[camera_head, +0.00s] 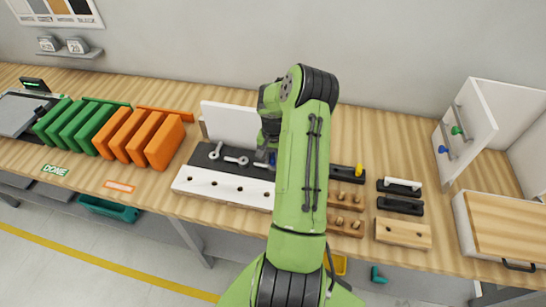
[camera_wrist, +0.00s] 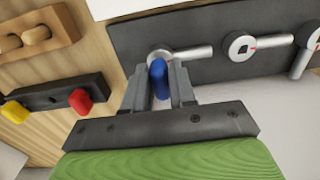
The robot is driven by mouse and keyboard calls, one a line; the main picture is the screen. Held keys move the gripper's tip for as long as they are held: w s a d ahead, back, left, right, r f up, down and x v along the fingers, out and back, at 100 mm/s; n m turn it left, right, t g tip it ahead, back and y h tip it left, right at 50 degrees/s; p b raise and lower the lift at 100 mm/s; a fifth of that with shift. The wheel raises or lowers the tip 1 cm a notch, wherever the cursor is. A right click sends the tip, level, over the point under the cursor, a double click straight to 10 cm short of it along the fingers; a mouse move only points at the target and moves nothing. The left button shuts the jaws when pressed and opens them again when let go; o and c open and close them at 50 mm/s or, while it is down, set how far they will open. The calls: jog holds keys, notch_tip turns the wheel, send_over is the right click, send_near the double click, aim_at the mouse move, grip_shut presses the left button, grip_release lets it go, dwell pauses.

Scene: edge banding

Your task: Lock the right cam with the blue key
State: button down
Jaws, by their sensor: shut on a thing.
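My gripper (camera_wrist: 161,72) is shut on the blue key (camera_wrist: 160,86), which stands between its fingers in the wrist view. The key's far end is at the round head of the right cam (camera_wrist: 158,54), the leftmost one in this view. I cannot tell whether it is seated in the cam. The right cam's silver arm points right. The middle cam (camera_wrist: 240,46) and left cam (camera_wrist: 312,45) show small red marks. In the head view, my arm hides the right cam; the left cam (camera_head: 215,150) and middle cam (camera_head: 237,159) lie on the dark plate.
The black key holder (camera_wrist: 50,97) has a red key (camera_wrist: 80,101) and a yellow key (camera_wrist: 15,111). A white drilled strip (camera_head: 225,190) runs along the plate's front. A wooden peg block (camera_wrist: 38,38) is beside the holder. An open white cabinet (camera_head: 484,120) stands at the right.

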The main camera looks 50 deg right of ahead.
jog(key=shift+f+b, duration=0.55)
jog(key=shift+f, duration=0.05)
dwell(0.4)
dwell(0.3)
